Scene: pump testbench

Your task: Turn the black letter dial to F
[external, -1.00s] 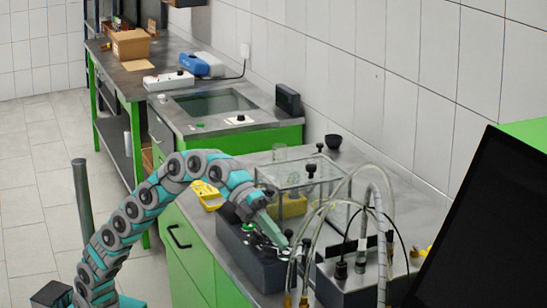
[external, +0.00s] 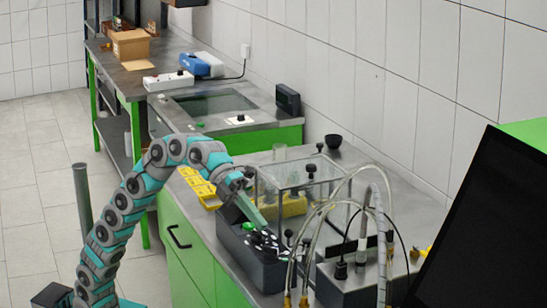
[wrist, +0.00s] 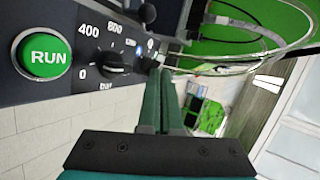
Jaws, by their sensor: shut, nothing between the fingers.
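My gripper (external: 256,218) is shut and empty, just above the dark control box (external: 262,268) on the near counter. In the wrist view its two green fingers (wrist: 160,80) lie together, with the tips close to the panel edge. No letters around a dial are readable, so I cannot make out F or where a letter dial points. Another dark knob (wrist: 147,12) is cut off at the top edge.
A green RUN button (wrist: 44,59) is left of the numbered knob. A glass case (external: 300,180) stands behind the box, and clear hoses (external: 335,200) arch at its right. Yellow bins (external: 197,185) lie left of the case.

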